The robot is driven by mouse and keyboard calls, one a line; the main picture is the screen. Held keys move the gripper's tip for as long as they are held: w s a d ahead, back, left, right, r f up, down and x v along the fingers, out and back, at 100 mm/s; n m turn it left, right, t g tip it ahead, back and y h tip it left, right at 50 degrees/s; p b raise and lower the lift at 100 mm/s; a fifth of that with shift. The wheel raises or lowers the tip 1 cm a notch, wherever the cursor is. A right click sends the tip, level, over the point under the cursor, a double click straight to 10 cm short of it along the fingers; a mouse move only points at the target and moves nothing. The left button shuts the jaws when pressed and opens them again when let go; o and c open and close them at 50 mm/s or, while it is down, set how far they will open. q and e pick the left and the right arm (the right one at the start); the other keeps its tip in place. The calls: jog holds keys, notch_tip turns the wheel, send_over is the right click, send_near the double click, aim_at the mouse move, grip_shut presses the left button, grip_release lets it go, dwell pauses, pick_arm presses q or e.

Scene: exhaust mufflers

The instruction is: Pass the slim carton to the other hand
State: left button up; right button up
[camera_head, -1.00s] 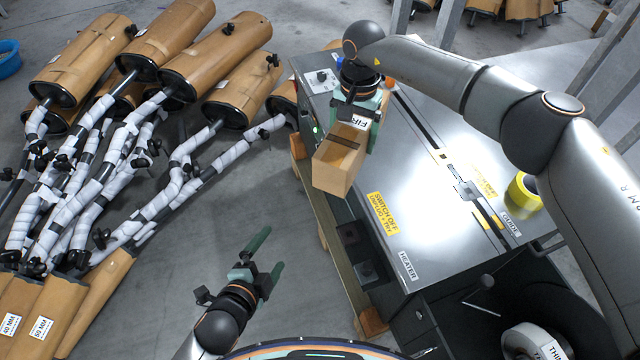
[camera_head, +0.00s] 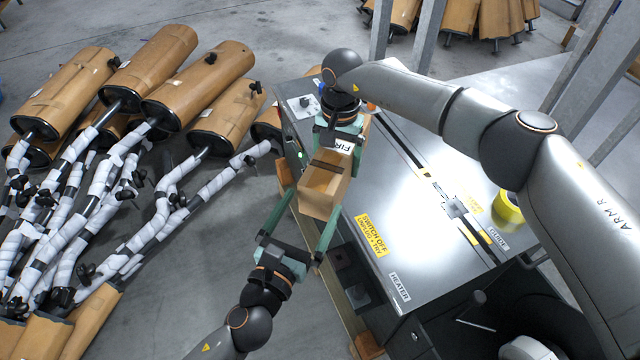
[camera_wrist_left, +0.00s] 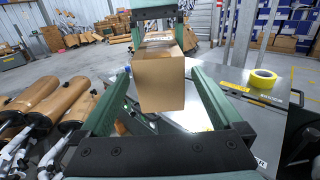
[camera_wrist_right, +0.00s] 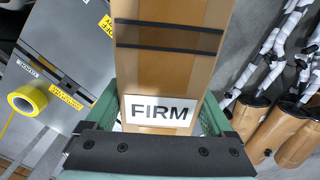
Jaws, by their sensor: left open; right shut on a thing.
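The slim carton (camera_head: 322,184) is brown with dark straps and a white FIRM label. My right gripper (camera_head: 343,140) is shut on its labelled end and holds it above the near left edge of the machine. The carton fills the middle of the right wrist view (camera_wrist_right: 170,70), between the right fingers. My left gripper (camera_head: 305,222) is open, its fingers pointing up at the carton's free end. In the left wrist view the carton's end face (camera_wrist_left: 160,85) shows between and beyond the two left fingers; whether they overlap its sides I cannot tell.
A metal-topped machine (camera_head: 400,220) with yellow labels stands under and right of the carton. A yellow tape roll (camera_head: 508,208) sits on its right side. Wrapped mufflers (camera_head: 200,90) lie across the floor at left. Bare floor shows between mufflers and machine.

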aim_at(330, 169)
pick_arm(q)
jog(key=x, duration=1)
jog(key=shift+w+d, duration=0.1)
jog(key=shift+w, duration=0.1)
jog(key=shift+c, duration=0.2)
jog(key=shift+s, duration=0.1)
jog(key=c, duration=1.4)
jog(key=shift+r, duration=0.1)
pick_arm(e)
jog(key=o, duration=1.4)
jog(key=shift+o, duration=0.2)
jog(key=shift+r, duration=0.1)
